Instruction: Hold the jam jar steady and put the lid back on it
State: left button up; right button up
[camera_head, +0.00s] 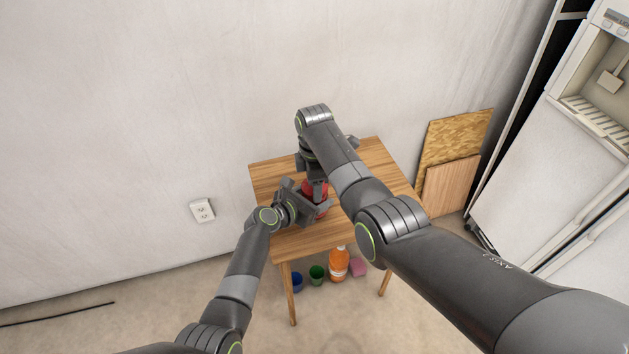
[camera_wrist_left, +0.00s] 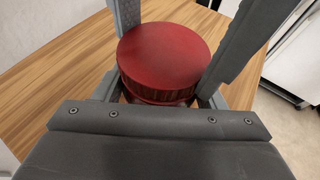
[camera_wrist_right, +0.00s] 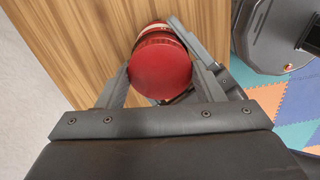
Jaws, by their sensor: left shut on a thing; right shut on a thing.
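The jam jar stands on the wooden table (camera_head: 275,178), largely hidden by my grippers in the head view, where a red part (camera_head: 323,188) shows between them. In the left wrist view the round red lid (camera_wrist_left: 163,55) is at the jar's top, between the fingers. My left gripper (camera_head: 318,207) is shut on the jar from the side. My right gripper (camera_head: 317,187) is above it, shut on the red lid (camera_wrist_right: 160,68). In the right wrist view a little of the jar (camera_wrist_right: 156,29) shows past the lid. I cannot tell whether the lid is fully seated.
A blue cup (camera_head: 297,281), a green cup (camera_head: 317,275), an orange bottle (camera_head: 339,263) and a pink block (camera_head: 358,267) are on the floor below the table. Boards (camera_head: 450,145) lean on the wall, near a fridge (camera_head: 535,170). The tabletop around the jar looks clear.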

dwell(0.3)
jog(key=o, duration=1.1)
jog(key=shift+r, duration=2.25)
jog(key=shift+c, duration=0.5)
jog(key=shift+r+n, duration=0.7)
jog(key=shift+n, duration=0.4)
notch_tip(320, 180, up, 2)
jog(key=n, duration=0.4)
